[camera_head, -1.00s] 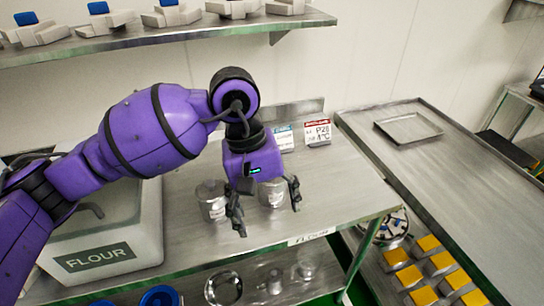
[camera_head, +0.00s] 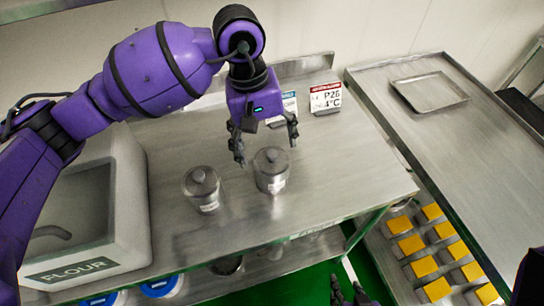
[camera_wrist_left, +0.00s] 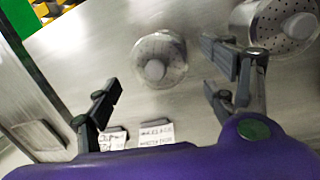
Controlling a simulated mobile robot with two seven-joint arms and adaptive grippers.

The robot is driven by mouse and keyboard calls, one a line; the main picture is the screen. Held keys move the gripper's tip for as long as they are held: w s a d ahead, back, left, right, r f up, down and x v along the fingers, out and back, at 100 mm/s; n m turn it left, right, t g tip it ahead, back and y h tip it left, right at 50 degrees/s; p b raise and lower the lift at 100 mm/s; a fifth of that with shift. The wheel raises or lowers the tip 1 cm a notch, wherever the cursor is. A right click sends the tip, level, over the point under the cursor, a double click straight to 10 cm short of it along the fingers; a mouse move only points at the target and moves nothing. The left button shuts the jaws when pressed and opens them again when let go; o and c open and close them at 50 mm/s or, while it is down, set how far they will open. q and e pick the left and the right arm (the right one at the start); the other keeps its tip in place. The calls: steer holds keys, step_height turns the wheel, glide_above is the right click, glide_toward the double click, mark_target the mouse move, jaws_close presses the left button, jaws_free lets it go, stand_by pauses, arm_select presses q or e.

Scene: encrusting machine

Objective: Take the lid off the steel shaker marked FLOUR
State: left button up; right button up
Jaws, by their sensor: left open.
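Two steel shakers with knobbed lids stand upright on the steel table: a left shaker (camera_head: 203,190) and a right shaker (camera_head: 271,171). Both lids are on. Their labels are too small to read, so I cannot tell which is marked FLOUR. My left gripper (camera_head: 266,151) is open and empty, above and just behind the right shaker. In the left wrist view the right shaker (camera_wrist_left: 159,60) shows beyond and between the open fingers, and the left shaker (camera_wrist_left: 277,24) is at the upper right. My right gripper (camera_head: 350,292) shows only partly at the bottom edge, dark.
A white bin marked FLOUR (camera_head: 128,190) stands left on the table. Small sign cards (camera_head: 326,98) stand at the back. A second steel table with a tray (camera_head: 430,92) is at right, with yellow blocks (camera_head: 411,245) below it. The table right of the shakers is clear.

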mark_target(269, 154)
arm_select(q)
steer(key=f, duration=0.3)
steer(key=shift+d+f+p, duration=0.2)
steer(key=shift+d+p, duration=0.1)
steer(key=shift+f, duration=0.2)
arm_select(e)
steer(key=shift+w+a+r, duration=0.15)
steer(key=shift+w+r, duration=0.25)
steer(key=shift+w, duration=0.15)
steer(key=shift+w+a+r, duration=0.15)
steer(key=shift+w+r, duration=0.25)
steer(key=shift+w, duration=0.15)
arm_select(q)
steer(key=c, duration=1.1)
steer(key=shift+s, duration=0.1)
steer(key=c, duration=0.4)
steer(key=shift+o, duration=0.2)
steer(key=shift+f, duration=0.1)
arm_select(e)
steer(key=shift+s+f, duration=0.15)
steer(key=shift+s, duration=0.35)
